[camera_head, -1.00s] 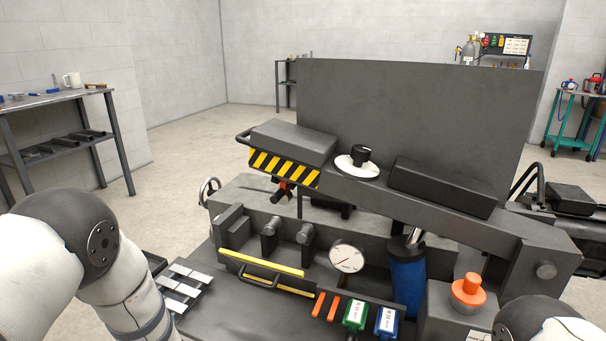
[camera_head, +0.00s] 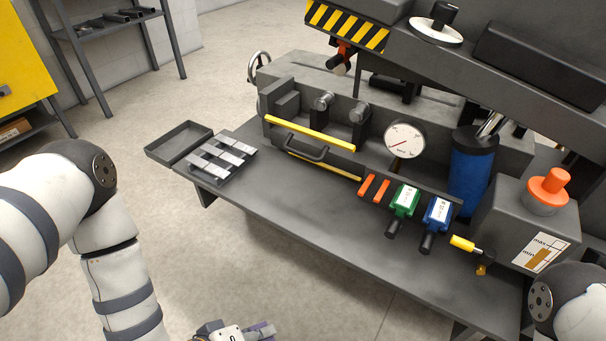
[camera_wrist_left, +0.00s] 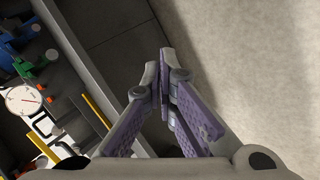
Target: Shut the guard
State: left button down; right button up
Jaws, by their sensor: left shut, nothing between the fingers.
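The guard (camera_head: 309,134) looks like the low front panel of the grey machine, with yellow strips along its edges and a dark bar handle (camera_head: 309,151). How far it is open I cannot tell. Rollers and a round gauge (camera_head: 404,140) sit behind and beside it. My left gripper (camera_head: 266,328) is at the bottom edge of the head view, in front of the bench and well short of the guard. In the left wrist view its purple fingers (camera_wrist_left: 164,72) are together and empty, with the yellow strips off to the left. My right gripper is out of view.
The bench top (camera_head: 270,190) is mostly bare in front of the guard. A block rack (camera_head: 217,158) and a shallow tray (camera_head: 180,141) are at its left. Green (camera_head: 403,202) and blue (camera_head: 436,214) tagged handles and an orange button (camera_head: 548,186) are to the right. A striped beam (camera_head: 347,26) overhangs.

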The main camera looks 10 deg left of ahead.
pick_arm(q)
jog(key=w+a+n+t+h+b, duration=0.1)
jog(key=w+n+t+b, duration=0.3)
jog(key=w, duration=0.7)
jog(key=n+t+h+b, duration=0.1)
jog(key=n+t+b, duration=0.1)
jog(key=t+b, duration=0.45)
send_near(312, 160)
jog(key=s+a+f+t+p, duration=0.2)
jog(key=s+a+f, duration=0.2)
jog(key=a, duration=0.1)
jog(key=b+x, duration=0.2)
jog(key=x, duration=1.1)
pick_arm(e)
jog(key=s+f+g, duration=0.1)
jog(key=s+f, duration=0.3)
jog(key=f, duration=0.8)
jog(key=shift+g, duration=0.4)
pick_arm(q)
jog(key=shift+w+r, duration=0.1)
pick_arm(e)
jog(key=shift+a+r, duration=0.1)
